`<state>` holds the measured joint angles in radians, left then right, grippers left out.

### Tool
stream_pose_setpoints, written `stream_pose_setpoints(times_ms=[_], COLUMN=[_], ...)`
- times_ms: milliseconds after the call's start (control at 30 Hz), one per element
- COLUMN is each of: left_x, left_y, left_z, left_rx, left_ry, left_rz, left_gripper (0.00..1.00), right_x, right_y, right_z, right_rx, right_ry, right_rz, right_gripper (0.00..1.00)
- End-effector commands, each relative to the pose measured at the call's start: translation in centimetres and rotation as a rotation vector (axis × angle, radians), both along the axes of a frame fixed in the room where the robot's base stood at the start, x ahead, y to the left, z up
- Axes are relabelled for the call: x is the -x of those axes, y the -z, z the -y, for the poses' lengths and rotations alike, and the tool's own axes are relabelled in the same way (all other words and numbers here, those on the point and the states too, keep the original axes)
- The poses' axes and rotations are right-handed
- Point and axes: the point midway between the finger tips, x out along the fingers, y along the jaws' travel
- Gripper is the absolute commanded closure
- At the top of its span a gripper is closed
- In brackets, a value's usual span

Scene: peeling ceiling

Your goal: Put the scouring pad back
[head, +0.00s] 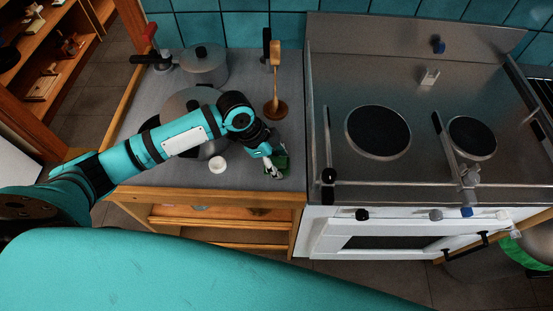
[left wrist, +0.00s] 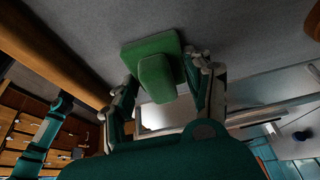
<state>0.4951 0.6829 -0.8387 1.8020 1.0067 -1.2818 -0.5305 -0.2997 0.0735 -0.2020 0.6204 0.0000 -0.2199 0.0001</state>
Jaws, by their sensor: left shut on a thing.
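The scouring pad (head: 284,162) is a green block near the front right of the grey counter top (head: 239,179), close to the stove. My left gripper (head: 272,165) reaches over the counter from the left and is shut on it. In the left wrist view the pad (left wrist: 146,51) shows a flat green slab with a smaller raised block, between the two fingers of the left gripper (left wrist: 165,85). I cannot tell whether the pad touches the counter. My right gripper is not in view.
A small white cup (head: 218,165) stands left of the gripper. A wooden utensil (head: 276,107) stands behind it. A lidded pot (head: 205,68) is at the back, and a large pan (head: 177,104) lies partly under my arm. The stove (head: 408,180) adjoins on the right.

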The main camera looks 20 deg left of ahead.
Motion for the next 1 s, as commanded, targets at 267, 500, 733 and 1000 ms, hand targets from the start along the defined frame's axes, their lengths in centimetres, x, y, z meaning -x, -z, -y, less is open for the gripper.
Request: stream_pose_setpoints(times_ms=[267,500,733,1000], left_x=[0.0,0.0,0.1,0.8], left_y=[0.2,0.0,-2.5,-7.8], left_z=[0.0,0.0,-1.1,-3.2], left_rx=[0.0,0.0,-0.001,-0.001], left_ry=[0.0,0.0,0.0,-0.001], left_rz=[0.0,0.0,0.005,0.005], left_gripper=[0.25,0.25,0.25,0.25], right_x=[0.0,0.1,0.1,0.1], right_y=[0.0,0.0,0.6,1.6], right_z=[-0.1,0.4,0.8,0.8], right_rx=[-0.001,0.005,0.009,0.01], right_ry=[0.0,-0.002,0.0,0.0], right_rz=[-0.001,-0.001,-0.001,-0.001], right_gripper=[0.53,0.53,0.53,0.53])
